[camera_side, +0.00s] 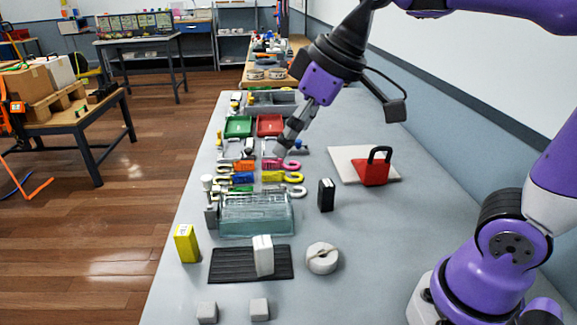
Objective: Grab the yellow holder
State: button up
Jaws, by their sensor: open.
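A yellow upright block (186,243) stands at the left edge of the grey table. My gripper (283,147) is open and points down and left over the coloured pieces, close to the pink hooked end. It is behind the flat yellow piece in this view and far from the yellow block. Nothing shows between the fingers, though they are small and seen from the side.
A glass-like bin (256,214) stands in front of the coloured pieces. A black box (326,195) and a red handled block (374,172) on a pale board are to the right. A white block (263,254) stands on a black ribbed mat (227,266).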

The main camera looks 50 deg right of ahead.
jog(key=s+d+f+m+h, duration=0.2)
jog(key=s+d+f+m, duration=0.2)
jog(key=s+d+f, duration=0.1)
jog(key=shift+s+d+f+t, duration=0.35)
jog(key=shift+s+f+t, duration=0.1)
jog(key=shift+s, duration=0.75)
jog(key=c, duration=0.5)
jog(key=n+g+y, duration=0.2)
jog(key=n+y, duration=0.1)
jog(key=n, duration=0.5)
send_near(184, 230)
jog(key=a+f, duration=0.1)
jog(key=shift+g, duration=0.25)
jog(key=x, duration=0.5)
jog(key=shift+w+f, duration=0.1)
jog(key=shift+w, duration=0.3)
jog(key=shift+d+x, duration=0.2)
jog(key=shift+x, duration=1.25)
jog(key=shift+d+x, duration=0.15)
jog(key=shift+x, duration=1.3)
